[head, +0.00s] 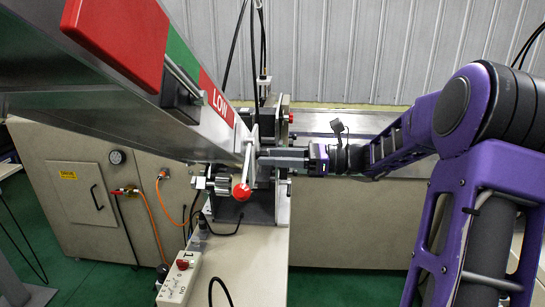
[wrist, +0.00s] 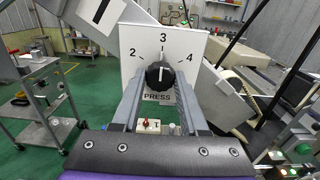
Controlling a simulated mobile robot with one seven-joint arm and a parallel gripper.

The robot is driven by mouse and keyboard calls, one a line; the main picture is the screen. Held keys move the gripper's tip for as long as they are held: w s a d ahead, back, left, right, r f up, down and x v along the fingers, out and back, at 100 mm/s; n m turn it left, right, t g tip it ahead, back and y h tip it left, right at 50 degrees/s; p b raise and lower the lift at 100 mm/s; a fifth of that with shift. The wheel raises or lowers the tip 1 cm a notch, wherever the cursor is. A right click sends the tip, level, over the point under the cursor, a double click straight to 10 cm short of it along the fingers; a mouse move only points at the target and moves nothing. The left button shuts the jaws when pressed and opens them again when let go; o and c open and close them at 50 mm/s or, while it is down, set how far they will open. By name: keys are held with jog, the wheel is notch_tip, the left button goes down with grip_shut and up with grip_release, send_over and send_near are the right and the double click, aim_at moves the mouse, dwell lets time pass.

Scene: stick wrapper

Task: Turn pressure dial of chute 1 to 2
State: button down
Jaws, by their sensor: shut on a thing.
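The pressure dial (wrist: 160,75) is a round black knob on a white plate (wrist: 193,45) marked 2, 3, 4 and PRESS. Its white pointer line points up, at about 3. My gripper (wrist: 159,88) has one finger on each side of the dial and is shut on it. In the head view my gripper (head: 272,158) reaches in from the right to the end of the metal chute (head: 150,125). The dial itself cannot be made out there.
A red ball-ended lever (head: 241,191) hangs just below my gripper. A control box (head: 180,280) with a red button lies on the beige bench (head: 248,265). A grey trolley (wrist: 40,100) stands at left in the wrist view, with green floor around it.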

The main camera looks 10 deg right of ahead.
jog(key=shift+n, duration=0.4)
jog(key=shift+n+b, duration=1.95)
jog(key=shift+n, duration=3.55)
jog(key=shift+c, duration=2.2)
grip_release()
jog(key=p+v, duration=0.1)
jog(key=v, duration=1.6)
jog(key=shift+d, duration=0.25)
